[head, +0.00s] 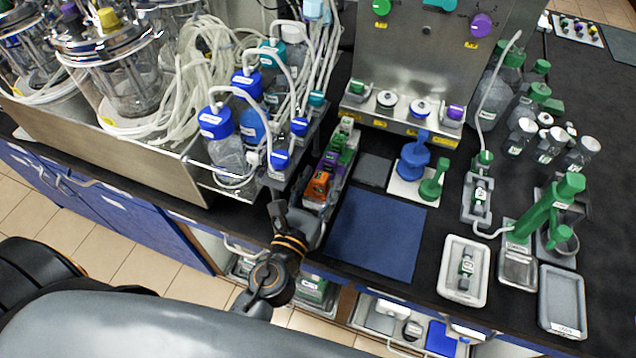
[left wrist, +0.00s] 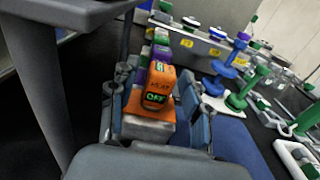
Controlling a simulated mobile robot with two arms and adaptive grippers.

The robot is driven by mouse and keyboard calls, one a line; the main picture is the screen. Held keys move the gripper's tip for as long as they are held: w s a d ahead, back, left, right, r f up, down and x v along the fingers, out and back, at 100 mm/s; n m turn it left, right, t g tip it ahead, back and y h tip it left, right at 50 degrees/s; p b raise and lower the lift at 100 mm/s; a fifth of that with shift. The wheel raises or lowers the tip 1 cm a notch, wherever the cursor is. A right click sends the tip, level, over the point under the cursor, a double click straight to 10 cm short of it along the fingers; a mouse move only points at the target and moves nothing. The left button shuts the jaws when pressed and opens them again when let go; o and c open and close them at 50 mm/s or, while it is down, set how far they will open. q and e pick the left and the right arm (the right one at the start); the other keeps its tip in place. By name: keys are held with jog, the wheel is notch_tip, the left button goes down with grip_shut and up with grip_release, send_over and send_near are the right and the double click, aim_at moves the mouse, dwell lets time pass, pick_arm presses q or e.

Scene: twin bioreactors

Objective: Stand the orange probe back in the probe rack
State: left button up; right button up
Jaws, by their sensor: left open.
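The orange probe (head: 319,186) sits at the near end of the narrow grey probe rack (head: 347,122), in line with purple and green probes. In the left wrist view the orange probe (left wrist: 158,88) has a lit green display and stands above the rack's grey front block (left wrist: 148,130). I cannot tell whether it is fully seated. My left gripper (head: 297,214) is at the rack's near end. In the left wrist view the left gripper (left wrist: 155,108) is open, with one finger on each side of the orange probe. My right gripper is not in view.
Blue-capped bottles (head: 216,122) and tubing stand close left of the rack. A blue mat (head: 375,236) lies clear to its right. A white tray with a blue and a green stand (head: 412,160) is beyond the mat. A steel panel (head: 430,60) rises behind.

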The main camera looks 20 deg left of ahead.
pick_arm(q)
jog(key=shift+r+p, duration=0.5)
jog(key=shift+r, duration=0.05)
jog(key=s+b, duration=0.7)
jog(key=s, duration=0.5)
jog(key=shift+a, duration=0.25)
